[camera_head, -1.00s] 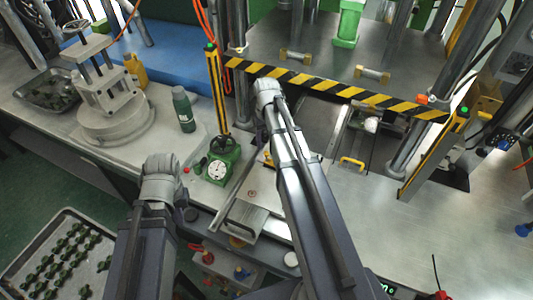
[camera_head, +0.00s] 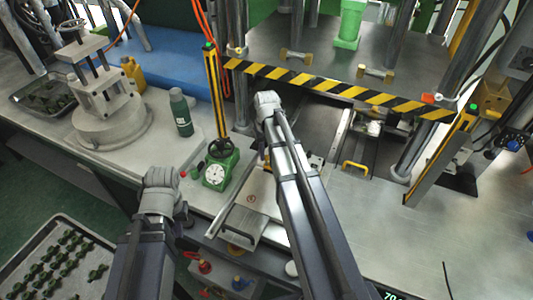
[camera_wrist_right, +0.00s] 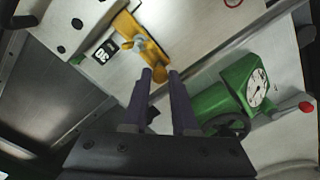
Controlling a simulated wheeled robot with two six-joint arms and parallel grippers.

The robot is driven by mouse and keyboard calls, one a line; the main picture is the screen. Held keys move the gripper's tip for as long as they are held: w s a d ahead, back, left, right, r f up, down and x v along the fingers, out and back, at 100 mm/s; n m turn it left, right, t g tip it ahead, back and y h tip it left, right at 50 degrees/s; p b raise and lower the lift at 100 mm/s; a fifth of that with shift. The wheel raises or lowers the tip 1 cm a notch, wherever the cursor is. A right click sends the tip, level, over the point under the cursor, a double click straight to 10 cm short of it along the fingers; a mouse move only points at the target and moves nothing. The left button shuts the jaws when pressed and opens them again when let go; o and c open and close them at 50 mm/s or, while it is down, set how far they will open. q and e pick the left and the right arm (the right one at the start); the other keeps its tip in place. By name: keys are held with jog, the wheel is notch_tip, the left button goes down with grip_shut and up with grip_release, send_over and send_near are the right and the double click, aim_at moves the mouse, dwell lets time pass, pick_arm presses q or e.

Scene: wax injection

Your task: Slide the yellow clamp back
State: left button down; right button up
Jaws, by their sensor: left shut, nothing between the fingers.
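The yellow clamp (camera_wrist_right: 143,42) shows in the right wrist view, fixed by a silver screw to a pale metal plate, beside a small black number tag (camera_wrist_right: 106,51). My right gripper (camera_wrist_right: 160,74) is open and empty, its two fingers apart just below the clamp in that picture.
A green gauge unit (camera_head: 216,172) stands left of the right arm and also shows in the right wrist view (camera_wrist_right: 231,98). A striped black-yellow bar (camera_head: 340,89) crosses behind. A yellow handle (camera_head: 355,168) lies to the right. A green bottle (camera_head: 181,112) stands on the left bench.

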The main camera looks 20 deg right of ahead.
grip_shut()
dwell(0.9)
